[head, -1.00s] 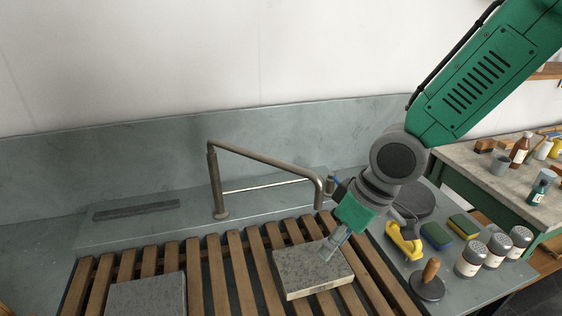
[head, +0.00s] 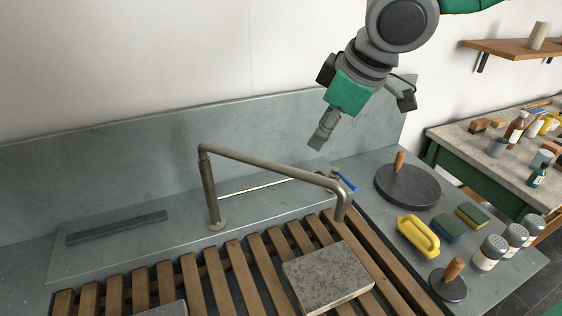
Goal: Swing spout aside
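The spout (head: 270,163) is a grey metal pipe on an upright post at the back of the sink. It runs to the right and bends down at its outlet (head: 342,205), above the slatted rack near the right-hand stone. My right gripper (head: 319,140) hangs above and behind the spout's right part, apart from it in the picture, pointing down. Its fingers look like one narrow shape, so their opening cannot be told. Nothing shows held in it. A blue-handled lever (head: 346,182) sits behind the outlet. My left gripper is not in view.
A grey stone slab (head: 327,277) lies on the wooden slats (head: 222,275); another shows at the bottom edge. To the right are a dark round disc (head: 407,187) with a wooden handle, a yellow dish (head: 417,236), sponges (head: 449,228) and shakers (head: 489,252). A wall backs the sink.

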